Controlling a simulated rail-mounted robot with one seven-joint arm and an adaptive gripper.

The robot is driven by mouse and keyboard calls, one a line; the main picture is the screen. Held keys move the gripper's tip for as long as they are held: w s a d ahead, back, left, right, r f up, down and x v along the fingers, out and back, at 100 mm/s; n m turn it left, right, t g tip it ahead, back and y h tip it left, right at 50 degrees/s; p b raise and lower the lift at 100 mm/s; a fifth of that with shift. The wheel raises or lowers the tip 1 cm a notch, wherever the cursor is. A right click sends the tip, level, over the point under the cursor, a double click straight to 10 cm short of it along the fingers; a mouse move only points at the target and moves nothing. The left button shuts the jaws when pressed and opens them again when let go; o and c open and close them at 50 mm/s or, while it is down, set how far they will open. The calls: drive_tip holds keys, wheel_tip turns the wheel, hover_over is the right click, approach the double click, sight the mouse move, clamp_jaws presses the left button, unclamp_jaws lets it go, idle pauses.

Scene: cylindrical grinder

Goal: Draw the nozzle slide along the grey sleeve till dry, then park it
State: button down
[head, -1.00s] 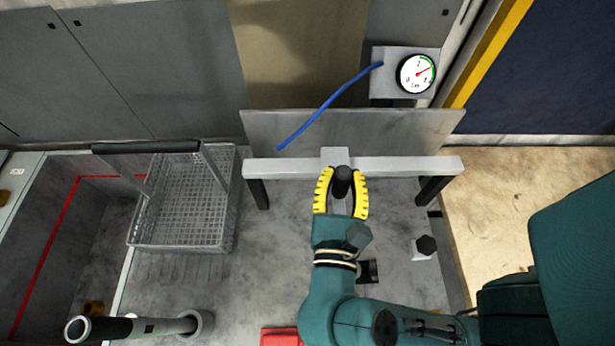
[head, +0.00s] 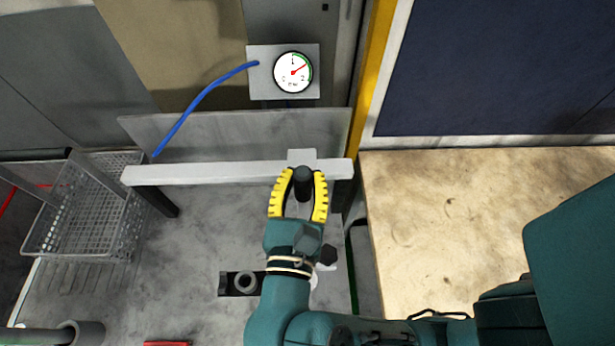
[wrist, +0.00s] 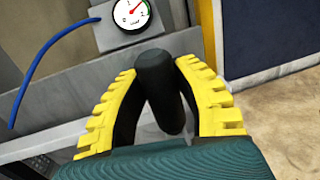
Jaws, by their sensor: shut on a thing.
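The nozzle slide is a pale block (head: 301,157) on a light grey rail (head: 215,173), near the rail's right end. It carries a black upright handle (head: 303,183). My gripper (head: 302,183), with yellow-backed fingers, is shut around this handle. The handle also shows between the fingers in the wrist view (wrist: 160,85). A long grey piece (head: 230,135) lies behind the rail; I cannot tell for certain that it is the sleeve. The nozzle itself is not clearly visible.
A gauge (head: 293,72) with a red needle pointing upper right is on the back wall, with a blue hose (head: 200,100) running down-left. A wire basket (head: 90,215) stands left. A black block (head: 240,283) with a grey ring lies in front. A yellow post (head: 372,70) stands right.

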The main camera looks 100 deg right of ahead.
drive_tip(key=c, duration=0.7)
unclamp_jaws()
drive_tip(key=shift+c, duration=0.2)
drive_tip(key=v, duration=1.2)
drive_tip(key=shift+w, duration=0.1)
